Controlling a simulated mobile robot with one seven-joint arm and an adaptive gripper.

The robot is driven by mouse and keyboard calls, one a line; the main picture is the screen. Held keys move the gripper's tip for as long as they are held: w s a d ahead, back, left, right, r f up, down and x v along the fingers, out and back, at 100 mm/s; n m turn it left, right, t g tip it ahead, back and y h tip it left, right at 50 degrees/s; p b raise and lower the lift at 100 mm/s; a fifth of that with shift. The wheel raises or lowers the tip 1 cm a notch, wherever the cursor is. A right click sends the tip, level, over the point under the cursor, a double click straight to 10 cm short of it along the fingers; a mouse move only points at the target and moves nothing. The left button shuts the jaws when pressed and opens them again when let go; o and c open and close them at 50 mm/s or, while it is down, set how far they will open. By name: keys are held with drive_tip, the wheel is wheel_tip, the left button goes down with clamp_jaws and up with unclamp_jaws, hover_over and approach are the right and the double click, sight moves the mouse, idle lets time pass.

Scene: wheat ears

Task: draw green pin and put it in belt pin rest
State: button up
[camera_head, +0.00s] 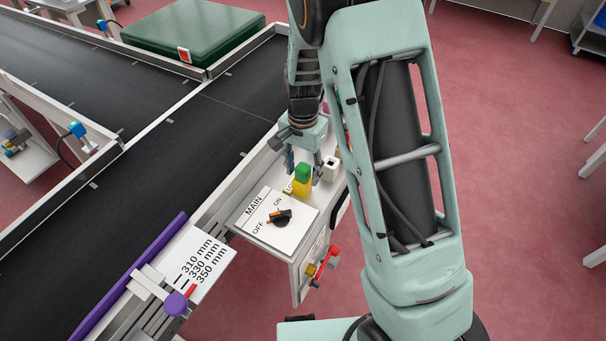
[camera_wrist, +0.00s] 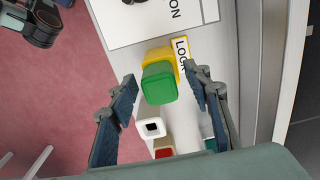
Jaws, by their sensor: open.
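The green pin (camera_head: 303,173) stands upright in a yellow block marked LOCK (camera_head: 301,188), beside the MAIN switch panel. In the wrist view the green pin's top (camera_wrist: 159,84) and the yellow block (camera_wrist: 160,55) show from above. My gripper (camera_head: 303,164) is open over the green pin, one finger on each side; the wrist view shows gaps between the fingers (camera_wrist: 162,80) and the pin. A white block with a dark square hole (camera_wrist: 151,128) stands close by and looks empty; it also shows in the head view (camera_head: 331,168). No label on it is readable.
A second white holder with a red top (camera_wrist: 164,152) stands just beyond the empty block. The MAIN panel (camera_head: 264,231) has an orange-black knob (camera_head: 281,216). The black conveyor belt (camera_head: 120,190) runs along the left, with a purple guide rail (camera_head: 130,280) at its edge.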

drive_tip(key=shift+c, duration=0.4)
clamp_jaws()
drive_tip(key=shift+r, duration=0.15)
wheel_tip(320, 180, up, 18)
drive_tip(key=p, duration=0.2)
drive_tip(key=shift+p, duration=0.4)
drive_tip(key=shift+d, duration=0.1)
